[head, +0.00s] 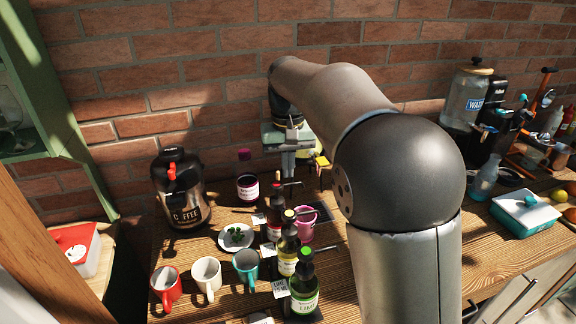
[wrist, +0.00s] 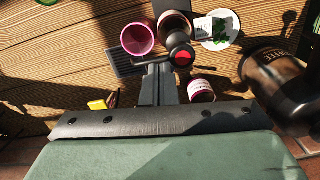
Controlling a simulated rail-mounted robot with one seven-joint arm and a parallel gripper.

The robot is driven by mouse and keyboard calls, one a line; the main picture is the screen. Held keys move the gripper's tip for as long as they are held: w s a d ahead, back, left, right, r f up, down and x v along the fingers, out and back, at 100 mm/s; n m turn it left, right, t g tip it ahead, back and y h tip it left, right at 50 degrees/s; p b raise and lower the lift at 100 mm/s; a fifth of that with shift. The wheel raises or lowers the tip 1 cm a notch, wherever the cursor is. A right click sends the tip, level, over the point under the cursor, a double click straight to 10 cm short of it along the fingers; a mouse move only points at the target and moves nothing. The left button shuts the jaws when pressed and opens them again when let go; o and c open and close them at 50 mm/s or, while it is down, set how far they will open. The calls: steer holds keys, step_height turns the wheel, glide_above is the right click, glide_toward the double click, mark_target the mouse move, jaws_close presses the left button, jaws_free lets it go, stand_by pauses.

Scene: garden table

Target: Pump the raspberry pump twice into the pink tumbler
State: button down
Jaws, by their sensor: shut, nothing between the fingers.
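The raspberry pump bottle (head: 273,222) is the dark red one, at the back of a row of pump bottles. In the wrist view its red-topped pump head (wrist: 183,58) shows from above, with a spout pointing left toward the tumbler's near side. The pink tumbler (head: 305,228) stands upright and open just right of the bottle; in the wrist view it is at the top (wrist: 139,38). My gripper (head: 289,172) points down, shut and empty, over the table behind the bottle. In the wrist view its fingertips (wrist: 160,68) appear beside the pump head; I cannot tell whether they touch.
Yellow (head: 288,262) and green (head: 304,296) pump bottles stand in front. A dark grate (wrist: 125,63) lies by the tumbler. A brick wall (head: 225,90) stands behind.

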steer(key=shift+f, duration=0.25)
stand_by(0.4)
steer(key=shift+f+b, duration=1.15)
steer(key=shift+f, duration=0.65)
steer(key=shift+r, duration=0.15)
steer(key=shift+r+p, duration=1.85)
steer(key=shift+r, duration=0.05)
steer(key=shift+r, duration=0.1)
step_height(320, 180, up, 6)
steer(key=p, duration=0.5)
